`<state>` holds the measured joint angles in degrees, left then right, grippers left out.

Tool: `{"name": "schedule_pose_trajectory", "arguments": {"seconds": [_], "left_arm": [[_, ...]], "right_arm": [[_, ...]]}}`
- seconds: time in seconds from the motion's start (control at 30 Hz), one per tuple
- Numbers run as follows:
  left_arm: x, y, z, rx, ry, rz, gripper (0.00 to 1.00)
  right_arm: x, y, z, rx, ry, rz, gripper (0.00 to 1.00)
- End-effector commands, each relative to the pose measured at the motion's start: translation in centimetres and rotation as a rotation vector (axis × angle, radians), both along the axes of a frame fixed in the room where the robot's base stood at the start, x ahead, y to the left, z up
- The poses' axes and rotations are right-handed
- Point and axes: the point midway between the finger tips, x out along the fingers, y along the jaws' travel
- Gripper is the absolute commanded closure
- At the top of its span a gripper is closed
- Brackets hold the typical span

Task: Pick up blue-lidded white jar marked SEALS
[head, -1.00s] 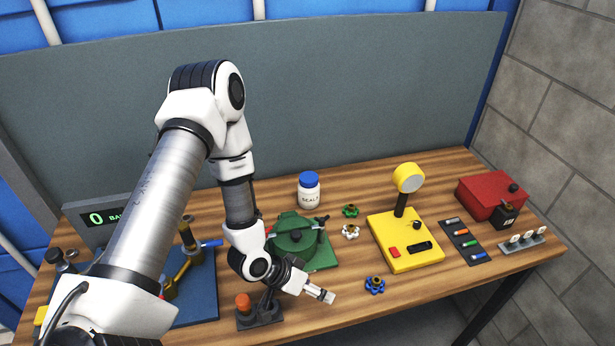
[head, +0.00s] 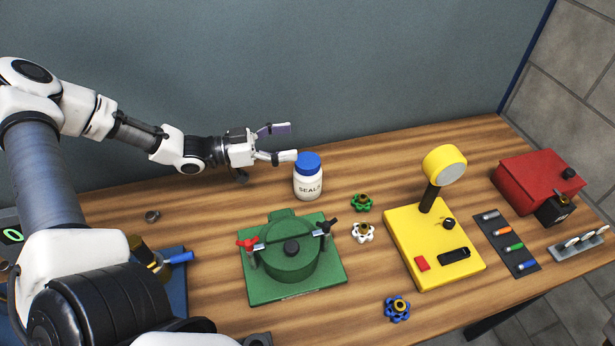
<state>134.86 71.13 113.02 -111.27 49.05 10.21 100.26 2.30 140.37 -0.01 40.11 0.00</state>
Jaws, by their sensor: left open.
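The white jar (head: 308,183) with a blue lid and the mark SEALS stands upright on the wooden workbench, behind the green round fixture. My left gripper (head: 286,143) comes in from the left in the head view. It is open and empty, with its fingers pointing right. Its fingertips are just left of the jar's lid, the lower one very close to it. I cannot tell whether it touches the lid. My right gripper is not in view.
A green round fixture (head: 290,262) with clamp handles stands in front of the jar. Green (head: 361,202), white (head: 362,232) and blue (head: 397,308) knobs lie to the right. A yellow device (head: 432,245) and a red box (head: 537,182) stand farther right. A grey panel (head: 330,65) rises behind.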

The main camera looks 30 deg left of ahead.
Motion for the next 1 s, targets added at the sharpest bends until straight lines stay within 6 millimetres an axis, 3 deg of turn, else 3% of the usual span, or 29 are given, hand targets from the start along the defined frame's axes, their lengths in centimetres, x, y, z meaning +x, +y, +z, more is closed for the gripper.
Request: {"name": "schedule_pose_trajectory", "arguments": {"seconds": [0.1, 0.3, 0.8, 1.0], "left_arm": [[-0.1, 0.0, -3.2, 0.004, 0.006, -0.002, 0.20], [-0.1, -0.1, -8.2, 0.004, 0.008, -0.002, 0.20], [4.7, -4.9, -7.4, 0.002, 0.005, -0.003, 0.20], [5.3, -5.4, -7.3, 0.000, 0.003, 0.001, 0.20]], "right_arm": [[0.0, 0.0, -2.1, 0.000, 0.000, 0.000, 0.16], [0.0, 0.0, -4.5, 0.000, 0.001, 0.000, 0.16], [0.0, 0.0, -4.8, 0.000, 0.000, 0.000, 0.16], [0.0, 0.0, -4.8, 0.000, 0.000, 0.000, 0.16]]}}
